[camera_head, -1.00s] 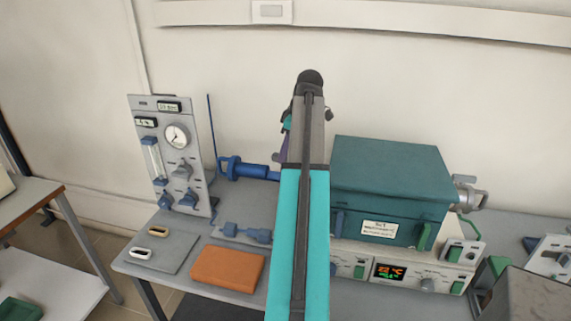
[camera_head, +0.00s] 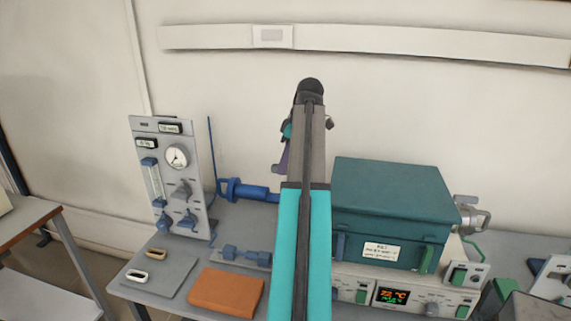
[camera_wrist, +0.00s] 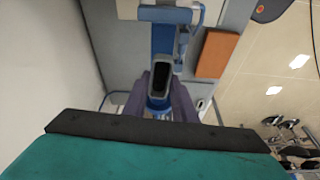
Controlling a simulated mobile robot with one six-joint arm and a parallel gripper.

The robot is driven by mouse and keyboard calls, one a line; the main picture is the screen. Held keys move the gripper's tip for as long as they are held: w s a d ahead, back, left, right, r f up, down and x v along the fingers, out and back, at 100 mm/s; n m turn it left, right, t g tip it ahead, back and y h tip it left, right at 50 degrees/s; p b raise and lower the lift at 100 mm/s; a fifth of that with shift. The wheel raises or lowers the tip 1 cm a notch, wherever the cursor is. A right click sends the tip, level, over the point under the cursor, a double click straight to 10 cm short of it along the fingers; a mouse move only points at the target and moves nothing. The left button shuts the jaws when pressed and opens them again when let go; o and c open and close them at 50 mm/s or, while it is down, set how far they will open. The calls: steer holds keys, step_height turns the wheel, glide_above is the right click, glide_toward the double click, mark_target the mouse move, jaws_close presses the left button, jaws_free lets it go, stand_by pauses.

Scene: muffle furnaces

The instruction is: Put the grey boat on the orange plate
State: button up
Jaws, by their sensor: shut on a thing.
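My gripper (camera_wrist: 161,88) has purple fingers, seen in the wrist view on either side of a grey boat (camera_wrist: 160,70) with a dark hollow. It is shut on the boat and holds it up. In the head view the arm hides the boat and most of the gripper; only a purple finger part shows beside the arm. The orange plate (camera_head: 226,291) lies flat and bare on the bench, to the lower left of the gripper. It also shows in the wrist view (camera_wrist: 217,53), right of the boat and apart from it.
A grey mat (camera_head: 170,282) left of the plate holds a tan boat (camera_head: 156,253) and a white boat (camera_head: 136,275). A gauge panel (camera_head: 172,180) stands behind. A blue tube fitting (camera_head: 248,191) lies near the arm. A green furnace (camera_head: 390,205) stands to the right.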

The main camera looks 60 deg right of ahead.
steer(key=w+a+f+m, duration=0.1)
steer(key=w+a+f, duration=0.2)
steer(key=w+a, duration=0.9)
steer(key=w+a+f, duration=0.3)
steer(key=w+a, duration=0.7)
steer(key=a, duration=0.4)
steer(key=w+a+f, duration=0.1)
steer(key=w+a, duration=0.1)
steer(key=a, duration=0.9)
steer(key=w+a+f+m, duration=0.1)
steer(key=w+a, duration=0.1)
steer(key=a, duration=0.9)
steer(key=w+a+f, duration=0.2)
steer(key=w+a, duration=0.1)
steer(key=a, duration=0.7)
steer(key=shift+a+m+h, duration=0.3)
steer(key=shift+a+h, duration=0.1)
